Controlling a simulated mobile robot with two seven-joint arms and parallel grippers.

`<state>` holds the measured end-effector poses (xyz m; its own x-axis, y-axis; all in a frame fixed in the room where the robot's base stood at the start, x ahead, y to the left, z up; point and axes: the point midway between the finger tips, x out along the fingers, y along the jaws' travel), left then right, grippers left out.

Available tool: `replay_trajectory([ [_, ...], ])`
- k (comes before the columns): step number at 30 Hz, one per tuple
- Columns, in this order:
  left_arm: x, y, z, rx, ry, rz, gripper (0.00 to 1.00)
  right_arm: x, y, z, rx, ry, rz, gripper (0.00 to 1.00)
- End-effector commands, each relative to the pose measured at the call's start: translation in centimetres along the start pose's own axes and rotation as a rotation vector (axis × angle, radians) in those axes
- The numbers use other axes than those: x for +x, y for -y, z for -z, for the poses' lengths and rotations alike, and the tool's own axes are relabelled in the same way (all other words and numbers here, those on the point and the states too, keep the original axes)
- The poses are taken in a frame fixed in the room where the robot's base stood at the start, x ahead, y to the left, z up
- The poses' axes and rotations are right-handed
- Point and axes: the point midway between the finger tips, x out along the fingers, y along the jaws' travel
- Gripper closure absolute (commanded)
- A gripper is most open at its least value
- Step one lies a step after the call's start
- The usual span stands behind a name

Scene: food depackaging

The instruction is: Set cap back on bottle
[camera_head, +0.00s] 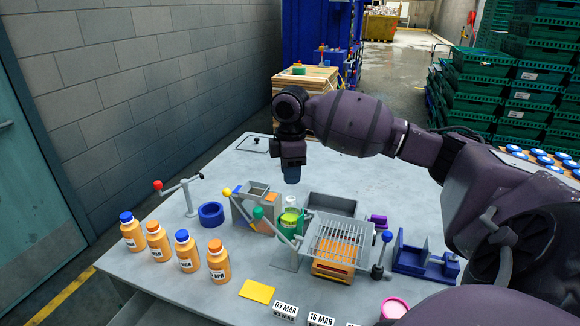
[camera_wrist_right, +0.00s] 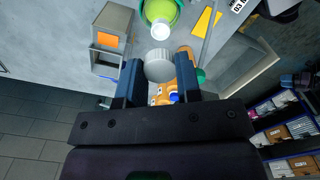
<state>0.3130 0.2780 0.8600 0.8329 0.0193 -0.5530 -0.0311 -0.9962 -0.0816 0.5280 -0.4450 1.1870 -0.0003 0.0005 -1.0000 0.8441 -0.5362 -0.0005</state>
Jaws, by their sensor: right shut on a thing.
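My right gripper (camera_head: 292,178) points down above the middle of the table, over and behind the green bottle (camera_head: 290,219). In the wrist view my right gripper (camera_wrist_right: 160,84) is shut on a round pale grey cap (camera_wrist_right: 159,66), held between its two blue fingers. The green bottle (camera_wrist_right: 161,9) also shows there, with a white round top (camera_wrist_right: 160,29) beyond the cap. The cap and the bottle look apart. In the head view the bottle stands upright among the fixtures, and the cap cannot be made out between the fingers. My left gripper is not in view.
Several orange bottles (camera_head: 217,264) stand at the table's left. A grey hopper box (camera_head: 256,190) and a wire rack (camera_head: 338,238) flank the green bottle. A blue ring (camera_head: 211,214), lever posts and a blue fixture (camera_head: 425,262) stand around. The table's back is mostly clear.

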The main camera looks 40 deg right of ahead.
Motion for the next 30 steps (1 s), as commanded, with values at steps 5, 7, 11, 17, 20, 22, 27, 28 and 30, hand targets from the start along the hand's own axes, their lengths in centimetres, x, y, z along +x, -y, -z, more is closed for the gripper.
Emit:
replay_trajectory([
  [5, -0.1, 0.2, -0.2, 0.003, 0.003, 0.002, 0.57, 0.8, 0.0, 0.0, 0.001, 0.000, 0.001, 0.90],
  [7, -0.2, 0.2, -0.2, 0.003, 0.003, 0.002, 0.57, 1.2, 0.0, 0.0, 0.002, 0.000, 0.001, 0.90],
  [11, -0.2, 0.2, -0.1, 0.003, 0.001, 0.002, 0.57, 2.1, 0.0, 0.0, 0.002, 0.001, 0.002, 0.90],
  [17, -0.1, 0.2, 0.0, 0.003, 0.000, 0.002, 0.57, 3.7, 0.0, 0.0, 0.003, 0.001, 0.001, 0.90],
  [20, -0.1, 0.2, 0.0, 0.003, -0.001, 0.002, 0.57, 4.5, 0.0, 0.0, 0.003, 0.001, 0.002, 0.90],
  [22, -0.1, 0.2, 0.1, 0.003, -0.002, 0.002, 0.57, 5.1, 0.0, 0.0, 0.003, 0.000, 0.002, 0.90],
  [27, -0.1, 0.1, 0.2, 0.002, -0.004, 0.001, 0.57, 5.9, 0.0, 0.0, 0.003, 0.001, 0.001, 0.90],
  [28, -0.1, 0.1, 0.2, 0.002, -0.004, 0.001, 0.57, 6.0, 0.0, 0.0, 0.003, 0.001, 0.001, 0.90],
  [30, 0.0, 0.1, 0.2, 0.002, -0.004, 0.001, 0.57, 6.1, 0.0, 0.0, 0.003, 0.001, 0.000, 0.90],
])
